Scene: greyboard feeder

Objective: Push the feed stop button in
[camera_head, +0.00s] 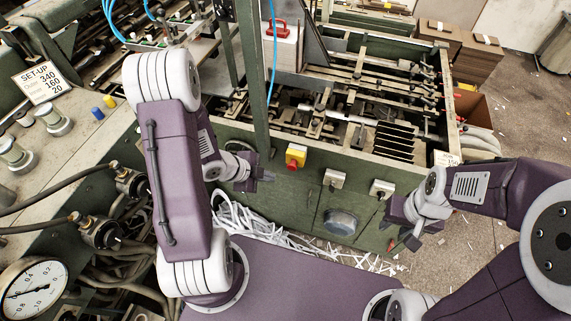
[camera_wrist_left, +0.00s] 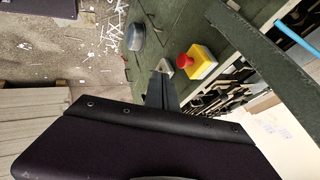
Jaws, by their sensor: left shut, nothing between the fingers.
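The feed stop button is a red mushroom head (camera_head: 292,164) on a yellow box (camera_head: 298,151), mounted on the green side of the machine. In the left wrist view the red head (camera_wrist_left: 185,61) and its yellow box (camera_wrist_left: 202,62) show plainly, just right of my fingers. My left gripper (camera_head: 269,177) is shut and empty, to the left of and slightly below the button in the head view. Its fingers also show in the left wrist view (camera_wrist_left: 160,85). Whether they touch the button is unclear, but a gap seems visible. My right gripper (camera_head: 395,239) hangs low at the right, away from the button.
Two pale switch boxes (camera_head: 334,179) (camera_head: 382,188) and a round dark cover (camera_head: 340,222) are on the same green panel. A green post (camera_head: 254,85) and a blue hose (camera_head: 273,60) stand close above my left gripper. Paper strips (camera_head: 265,232) litter the floor below.

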